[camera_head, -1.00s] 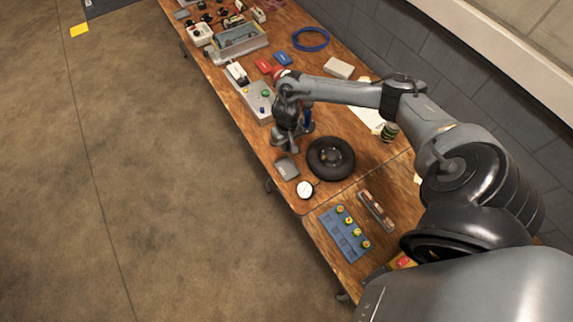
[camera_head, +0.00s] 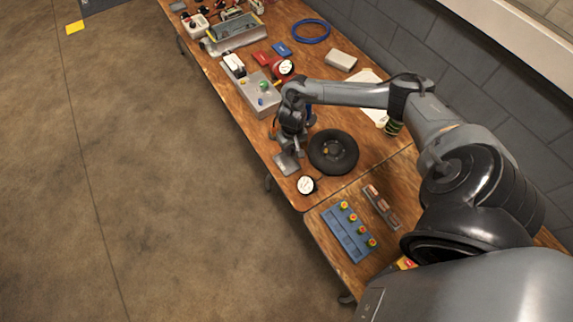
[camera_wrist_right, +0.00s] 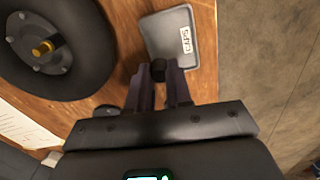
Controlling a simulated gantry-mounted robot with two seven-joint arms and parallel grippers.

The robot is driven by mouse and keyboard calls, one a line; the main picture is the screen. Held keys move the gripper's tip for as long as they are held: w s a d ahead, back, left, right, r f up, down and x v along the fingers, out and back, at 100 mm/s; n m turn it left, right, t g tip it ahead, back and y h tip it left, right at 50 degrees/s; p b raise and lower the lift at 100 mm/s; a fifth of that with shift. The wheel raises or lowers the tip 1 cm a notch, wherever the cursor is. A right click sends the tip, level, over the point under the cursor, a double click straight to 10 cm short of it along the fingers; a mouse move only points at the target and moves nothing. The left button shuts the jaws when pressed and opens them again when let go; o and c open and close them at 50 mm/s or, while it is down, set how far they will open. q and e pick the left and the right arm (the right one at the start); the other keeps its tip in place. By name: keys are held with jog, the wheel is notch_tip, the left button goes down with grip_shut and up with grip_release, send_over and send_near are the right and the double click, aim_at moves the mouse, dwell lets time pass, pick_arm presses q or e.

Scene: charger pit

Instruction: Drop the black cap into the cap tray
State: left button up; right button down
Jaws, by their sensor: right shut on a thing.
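The cap tray (camera_head: 286,164) is a small grey tray near the table's front edge. In the right wrist view the tray (camera_wrist_right: 168,28) shows a "CAPS" label. My right gripper (camera_head: 291,149) is right at the tray in the head view. In the right wrist view my right gripper (camera_wrist_right: 159,82) is shut on the small black cap (camera_wrist_right: 158,70), held between the fingertips. The cap overlaps the near part of the tray in that view; its height above the tray floor cannot be told. In the head view the arm hides the cap. My left gripper is not in view.
A black wheel (camera_head: 333,152) lies close beside the tray, and a round white gauge (camera_head: 307,185) stands just in front of it. A grey control box (camera_head: 259,96) is behind. A blue block with several knobs (camera_head: 348,233) lies on the nearer table.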

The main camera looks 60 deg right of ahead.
jog(key=shift+f, duration=0.4)
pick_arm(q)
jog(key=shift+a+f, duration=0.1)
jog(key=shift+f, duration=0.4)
pick_arm(e)
jog(key=c, duration=0.9)
grip_release()
jog(key=shift+c, duration=0.2)
jog(key=shift+r, duration=0.1)
jog(key=shift+r, duration=0.5)
pick_arm(q)
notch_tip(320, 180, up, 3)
jog(key=p, duration=0.3)
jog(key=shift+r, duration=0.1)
pick_arm(e)
notch_tip(320, 180, up, 10)
jog(key=shift+f, duration=0.15)
